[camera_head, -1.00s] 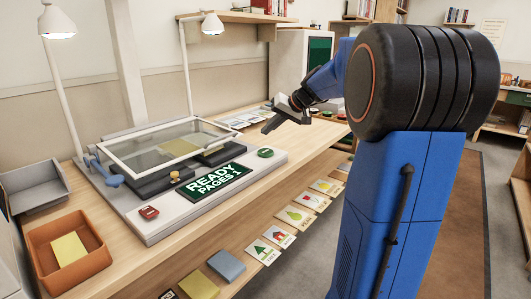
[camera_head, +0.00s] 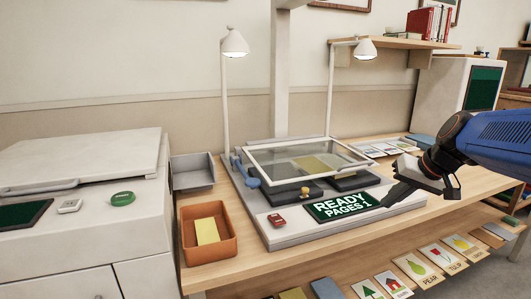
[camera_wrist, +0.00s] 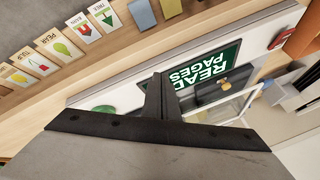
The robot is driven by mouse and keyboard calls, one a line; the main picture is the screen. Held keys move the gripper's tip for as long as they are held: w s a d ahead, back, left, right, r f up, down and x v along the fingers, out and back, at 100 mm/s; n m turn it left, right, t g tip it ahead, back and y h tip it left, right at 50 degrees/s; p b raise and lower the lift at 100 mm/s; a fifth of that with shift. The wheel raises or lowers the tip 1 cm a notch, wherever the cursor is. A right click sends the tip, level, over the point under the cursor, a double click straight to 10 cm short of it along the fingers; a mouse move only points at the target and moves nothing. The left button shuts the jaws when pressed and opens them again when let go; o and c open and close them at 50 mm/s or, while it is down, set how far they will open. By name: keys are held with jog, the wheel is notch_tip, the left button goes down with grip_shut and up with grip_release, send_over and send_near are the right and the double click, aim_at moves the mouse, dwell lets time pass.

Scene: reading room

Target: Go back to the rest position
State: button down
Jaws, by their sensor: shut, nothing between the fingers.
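My gripper (camera_head: 388,203) is at the right of the head view, its dark fingers together and empty. It appears over the right end of the book scanner (camera_head: 300,236), beside the green display (camera_head: 342,206) reading "READY PAGES 1". In the wrist view the closed fingers (camera_wrist: 164,80) point toward that display, which shows upside down. I cannot tell whether they are clear of the scanner surface. The scanner's framed glass (camera_head: 290,160) is over a yellowish page on the dark cradle.
An orange tray (camera_head: 190,250) with a yellow pad and a grey tray (camera_head: 194,186) stand left of the scanner. A white machine (camera_head: 80,230) is at far left. Picture cards (camera_head: 412,268) line a lower shelf in front. Two lamps stand behind.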

jog(key=s+a+f+h, duration=0.1)
jog(key=s+f, duration=0.3)
jog(key=s, duration=0.3)
jog(key=s+a+f+n+h, duration=0.1)
jog(key=s+a+f, duration=0.1)
jog(key=s, duration=0.6)
jog(key=s+a+f+n+g+h, duration=0.1)
jog(key=s+a+f, duration=0.1)
jog(key=s+f, duration=0.3)
jog(key=s, duration=0.3)
jog(key=shift+s+f, duration=0.15)
jog(key=shift+f, duration=0.2)
